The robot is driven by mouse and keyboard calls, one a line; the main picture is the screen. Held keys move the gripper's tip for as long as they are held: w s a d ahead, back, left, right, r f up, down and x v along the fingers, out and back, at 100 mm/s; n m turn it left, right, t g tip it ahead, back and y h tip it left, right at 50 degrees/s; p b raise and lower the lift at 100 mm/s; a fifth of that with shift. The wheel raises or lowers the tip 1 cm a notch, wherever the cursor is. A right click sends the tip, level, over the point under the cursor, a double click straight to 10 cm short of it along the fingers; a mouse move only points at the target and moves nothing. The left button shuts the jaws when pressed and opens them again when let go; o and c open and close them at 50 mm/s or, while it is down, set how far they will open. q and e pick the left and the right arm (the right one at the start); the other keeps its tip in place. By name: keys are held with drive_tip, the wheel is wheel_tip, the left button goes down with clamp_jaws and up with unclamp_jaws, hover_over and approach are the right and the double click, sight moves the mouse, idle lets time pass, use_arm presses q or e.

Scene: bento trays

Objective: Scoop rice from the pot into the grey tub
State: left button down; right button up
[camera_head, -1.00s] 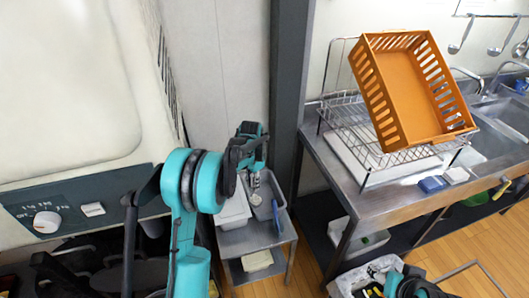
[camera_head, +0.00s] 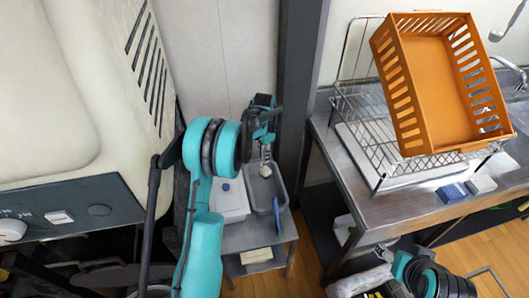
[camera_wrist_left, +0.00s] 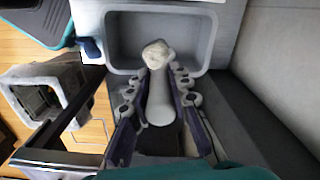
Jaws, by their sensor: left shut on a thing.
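My left gripper (camera_head: 264,138) is shut on the handle of a pale scoop (camera_wrist_left: 160,106). Its head, toward the top of the left wrist view, bears a whitish lumpy mass (camera_wrist_left: 157,54) that looks like rice. In that view the scoop head lies over the grey tub (camera_wrist_left: 113,38), with the handle crossing its near rim. I cannot tell whether it touches the tub. The tub (camera_head: 284,190) also shows in the head view, on a small metal stand, with the scoop (camera_head: 265,170) hanging above it. No rice pot can be made out clearly.
A white container (camera_head: 232,203) stands close left of the tub on the metal stand (camera_head: 245,238). A grey pillar (camera_head: 299,90) rises behind. At right, a steel counter (camera_head: 385,208) carries a rack and an orange crate (camera_head: 440,90). A cream machine fills the left.

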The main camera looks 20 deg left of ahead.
use_arm(q)
drive_tip(key=shift+d+f, duration=0.3)
drive_tip(key=shift+f, duration=0.2)
drive_tip(key=s+d+f+t+y+b, duration=0.4)
drive_tip(key=d+f+y+b, duration=0.5)
drive_tip(key=y, duration=0.4)
drive_tip(key=shift+s+d+f+t+y+b, duration=0.4)
drive_tip(key=shift+d+t+b, duration=0.45)
drive_tip(key=shift+b, duration=0.3)
drive_tip(key=shift+a+r, duration=0.1)
drive_tip(key=shift+r+p, duration=1.3)
drive_tip(key=shift+r, duration=1.2)
